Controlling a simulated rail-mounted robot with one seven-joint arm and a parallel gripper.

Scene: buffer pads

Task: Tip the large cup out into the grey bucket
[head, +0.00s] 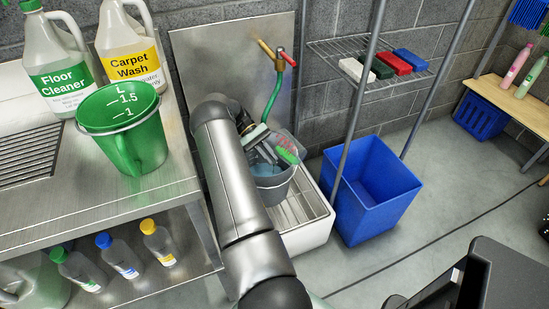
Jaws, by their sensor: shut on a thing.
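My gripper (266,150) is shut on what looks like a clear cup (287,146) with red markings and something green in it. The cup appears tilted over the grey bucket (281,190); my gripper and arm hide part of it, and I cannot tell whether anything is pouring. The bucket stands in the white floor sink, with bluish liquid showing inside, its left side hidden by my arm. A green measuring jug (136,147) with litre marks stands upright on the steel counter, apart from my gripper.
Floor cleaner (58,82) and carpet wash (130,75) jugs stand on the counter (60,215). A tap (277,75) rises behind the bucket. A blue bin (365,205) stands right of the sink (310,235). Coloured pads (389,63) lie on a wire shelf. Floor further right is mostly clear.

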